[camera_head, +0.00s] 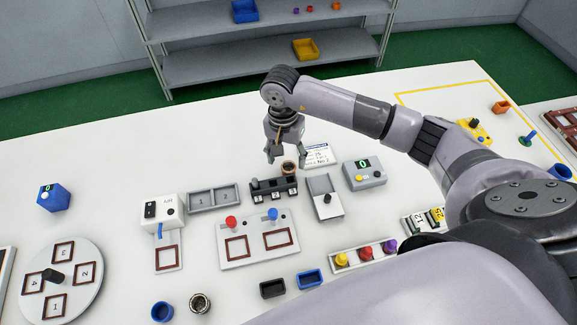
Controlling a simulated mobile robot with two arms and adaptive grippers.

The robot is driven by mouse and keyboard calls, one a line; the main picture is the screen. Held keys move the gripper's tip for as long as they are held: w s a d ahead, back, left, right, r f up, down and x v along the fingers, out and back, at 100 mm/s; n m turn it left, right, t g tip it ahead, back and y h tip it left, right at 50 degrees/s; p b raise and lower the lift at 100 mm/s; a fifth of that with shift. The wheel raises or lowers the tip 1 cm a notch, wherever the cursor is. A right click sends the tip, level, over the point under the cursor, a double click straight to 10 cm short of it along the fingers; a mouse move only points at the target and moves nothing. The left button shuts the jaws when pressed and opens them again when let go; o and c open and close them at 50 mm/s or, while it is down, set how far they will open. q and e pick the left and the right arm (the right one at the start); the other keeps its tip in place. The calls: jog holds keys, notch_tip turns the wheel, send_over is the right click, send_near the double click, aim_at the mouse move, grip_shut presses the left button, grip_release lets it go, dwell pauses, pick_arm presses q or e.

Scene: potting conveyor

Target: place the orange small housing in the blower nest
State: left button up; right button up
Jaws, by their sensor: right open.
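An orange small housing (501,107) lies at the far right of the table, open side showing, near the yellow line. The blower unit (162,212), a white box marked like "AIR" with a blue nozzle, stands left of centre. Its nest (168,258), a dark red square frame on a light plate, lies in front of it and looks empty. My right gripper (287,157) is open, pointing down over the table's middle, far left of the orange housing. A small brown cup (289,167) shows below and between its fingers; I cannot tell whether they touch it. My left gripper is out of view.
A black slotted rack (273,188) and a grey two-part tray (213,198) stand near my right gripper. A plate with red and blue knobs (258,238) lies in front. A round numbered turntable (62,279) is at left. The back left of the table is clear.

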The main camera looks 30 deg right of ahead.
aim_at(288, 164)
jog(key=f, duration=0.2)
jog(key=f+p, duration=0.1)
jog(key=shift+s+d+f, duration=0.1)
jog(key=shift+s, duration=0.15)
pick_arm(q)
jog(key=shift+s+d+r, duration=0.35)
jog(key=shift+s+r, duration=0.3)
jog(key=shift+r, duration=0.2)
pick_arm(e)
jog(key=shift+f, duration=0.25)
jog(key=shift+c, duration=0.5)
jog(key=c, duration=0.9)
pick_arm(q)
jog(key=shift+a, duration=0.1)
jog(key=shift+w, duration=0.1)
pick_arm(e)
jog(key=shift+w+r, duration=0.1)
jog(key=shift+r, duration=0.05)
